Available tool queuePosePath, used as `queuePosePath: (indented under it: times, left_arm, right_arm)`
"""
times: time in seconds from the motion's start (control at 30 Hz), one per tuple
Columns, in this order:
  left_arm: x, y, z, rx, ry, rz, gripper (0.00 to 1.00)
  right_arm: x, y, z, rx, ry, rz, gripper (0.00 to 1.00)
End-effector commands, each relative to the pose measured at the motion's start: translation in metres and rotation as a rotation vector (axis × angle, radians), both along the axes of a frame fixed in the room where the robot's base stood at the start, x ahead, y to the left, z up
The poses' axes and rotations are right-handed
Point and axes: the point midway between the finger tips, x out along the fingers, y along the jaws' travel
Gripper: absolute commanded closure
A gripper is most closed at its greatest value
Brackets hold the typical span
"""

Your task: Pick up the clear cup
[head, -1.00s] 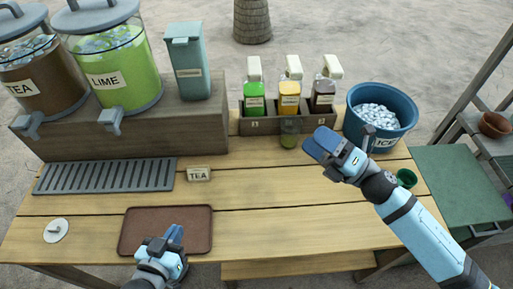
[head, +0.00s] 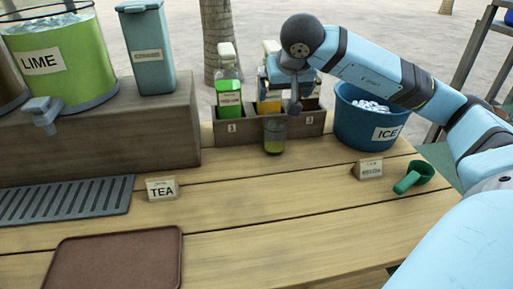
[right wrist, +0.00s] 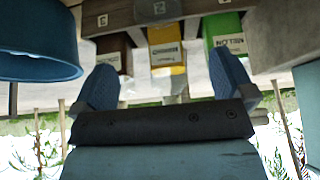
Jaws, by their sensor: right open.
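The clear cup (head: 274,135) stands upright on the wooden table, in front of the middle of the bottle holder, with some green liquid low in it. My right gripper (head: 290,78) is above and behind the cup at the height of the bottles, apart from the cup. In the right wrist view the right gripper (right wrist: 164,64) is open with nothing between its fingers; the yellow bottle (right wrist: 167,57) shows beyond the gap. My left gripper is out of view.
The bottle holder (head: 235,131) has a green bottle (head: 229,92) at left; the others are partly hidden by my right arm. An ice bucket (head: 362,128), a small sign (head: 369,168) and a green scoop (head: 413,177) are at right. The table's middle is clear.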

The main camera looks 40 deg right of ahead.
Motion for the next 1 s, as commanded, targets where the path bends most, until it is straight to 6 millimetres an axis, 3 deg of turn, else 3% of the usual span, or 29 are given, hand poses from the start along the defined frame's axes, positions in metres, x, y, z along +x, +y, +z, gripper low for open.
queuePosePath:
  times: [0.4,0.63,0.8,1.0]
  left_arm:
    - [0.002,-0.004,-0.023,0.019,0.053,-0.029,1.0]
    - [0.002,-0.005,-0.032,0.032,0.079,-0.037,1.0]
    - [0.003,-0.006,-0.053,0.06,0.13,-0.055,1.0]
    - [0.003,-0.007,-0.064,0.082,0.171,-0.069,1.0]
  right_arm:
    - [0.03,-0.018,-0.064,-0.005,0.002,-0.002,0.0]
    - [0.037,-0.022,-0.078,-0.004,0.0,-0.001,0.0]
    - [0.045,-0.026,-0.105,-0.003,0.004,-0.002,0.0]
    - [0.055,-0.032,-0.12,-0.004,0.001,-0.001,0.0]
